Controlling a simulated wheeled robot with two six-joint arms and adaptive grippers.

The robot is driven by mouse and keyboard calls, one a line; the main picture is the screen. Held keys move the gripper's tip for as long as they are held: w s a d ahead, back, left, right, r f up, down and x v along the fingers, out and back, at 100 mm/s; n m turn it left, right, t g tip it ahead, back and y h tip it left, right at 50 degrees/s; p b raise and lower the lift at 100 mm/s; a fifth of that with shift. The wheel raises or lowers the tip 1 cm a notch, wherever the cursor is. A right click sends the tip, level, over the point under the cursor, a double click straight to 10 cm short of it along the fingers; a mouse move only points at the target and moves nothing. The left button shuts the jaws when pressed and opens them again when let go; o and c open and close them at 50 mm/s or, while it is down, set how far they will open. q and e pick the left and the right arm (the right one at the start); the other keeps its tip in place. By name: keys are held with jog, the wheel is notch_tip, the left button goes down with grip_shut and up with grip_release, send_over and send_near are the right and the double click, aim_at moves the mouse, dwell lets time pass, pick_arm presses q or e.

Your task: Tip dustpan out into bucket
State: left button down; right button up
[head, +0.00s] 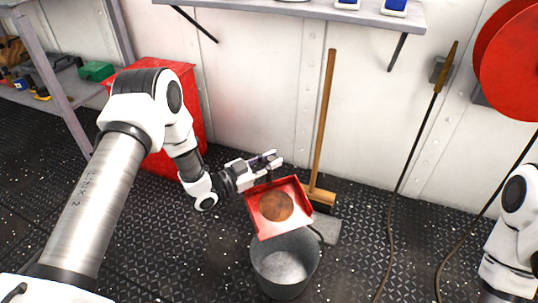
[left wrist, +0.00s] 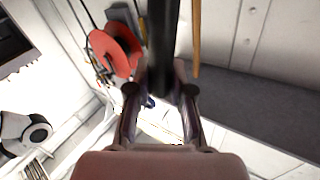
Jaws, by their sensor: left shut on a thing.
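A red dustpan (head: 292,189) with a round brown heap (head: 276,206) on it hangs over the grey bucket (head: 270,252). My left gripper (head: 270,160) is shut on the dustpan's handle, behind the pan. In the left wrist view its two fingers (left wrist: 160,100) close around a dark bar, the handle (left wrist: 162,45). The pan's front edge slants down over the bucket's rim. The heap still lies on the pan. The bucket's visible inside looks empty, but the pan hides its back part. My right gripper is out of view.
A wooden-handled broom (head: 325,120) leans on the wall behind the dustpan. A red cabinet (head: 188,90) stands behind my left arm. A shelf (head: 300,12) runs above, and a red reel (head: 510,60) hangs at right. The deck is clear left of the bucket.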

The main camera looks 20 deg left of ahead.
pick_arm(q)
jog(key=s+d+f+m+h+b, duration=0.1)
jog(key=s+d+f+m+b, duration=0.1)
jog(key=s+d+m, duration=0.6)
jog(key=shift+s+f+h+b, duration=0.3)
jog(key=shift+s+h, duration=0.1)
jog(key=shift+s, duration=0.25)
jog(key=shift+d, duration=0.1)
dwell(1.9)
notch_tip(320, 180, up, 8)
jog(key=p, duration=0.4)
jog(key=w+a+r+n+p, duration=0.2)
jog(key=w+n, duration=0.1)
jog(key=w+a+r+n+y+p, duration=0.1)
jog(key=w+a+r+n+p, duration=0.1)
jog(key=w+a+n+p, duration=0.1)
jog(key=w+a+r+n+p, duration=0.2)
jog(key=w+a+n+p, duration=0.1)
jog(key=shift+w+r+y, duration=0.1)
jog(key=shift+y, duration=0.3)
jog(key=shift+w+a+n+p, duration=0.3)
jog(key=shift+w+a+n, duration=0.15)
jog(key=shift+n, duration=0.25)
